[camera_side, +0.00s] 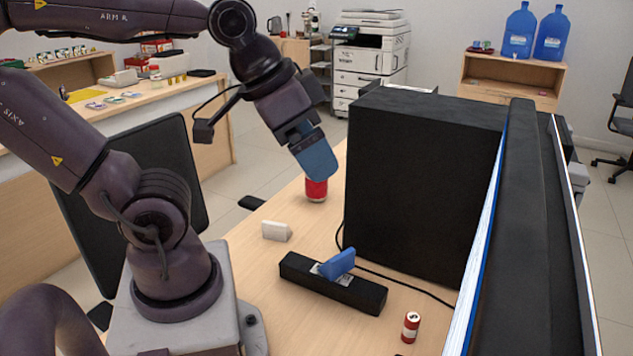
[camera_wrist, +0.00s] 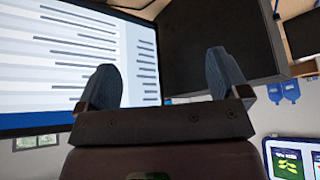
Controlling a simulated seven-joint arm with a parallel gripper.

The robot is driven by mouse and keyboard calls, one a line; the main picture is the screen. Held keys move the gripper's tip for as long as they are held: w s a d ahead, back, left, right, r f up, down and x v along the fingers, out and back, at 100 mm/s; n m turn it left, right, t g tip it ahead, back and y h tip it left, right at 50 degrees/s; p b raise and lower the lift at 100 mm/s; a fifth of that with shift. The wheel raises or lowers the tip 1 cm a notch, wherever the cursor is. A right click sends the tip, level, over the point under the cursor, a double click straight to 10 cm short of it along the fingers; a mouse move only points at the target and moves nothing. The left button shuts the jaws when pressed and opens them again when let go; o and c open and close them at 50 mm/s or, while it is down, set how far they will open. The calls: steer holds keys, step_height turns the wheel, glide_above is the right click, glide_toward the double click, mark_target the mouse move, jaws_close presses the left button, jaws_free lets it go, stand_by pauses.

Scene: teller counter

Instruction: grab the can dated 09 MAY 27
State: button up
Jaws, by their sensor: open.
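A red can (camera_side: 316,190) stands on the counter in the side view, its top covered by my gripper (camera_side: 321,170). I cannot tell whether the fingers are around it or in front of it. A smaller-looking red and white can (camera_side: 411,327) stands near the front right, apart from my gripper. No date is readable on either can. In the wrist view my gripper (camera_wrist: 164,75) has its two blue-grey fingers spread wide, with nothing held between them. No can shows in that view.
A large black box (camera_side: 423,190) and a monitor edge stand on the right. A black bar (camera_side: 332,284) with a blue piece (camera_side: 338,264), a white block (camera_side: 276,231) and a cable lie between the cans. The wrist view shows a lit screen (camera_wrist: 75,65).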

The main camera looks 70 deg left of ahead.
steer(key=shift+o, duration=0.6)
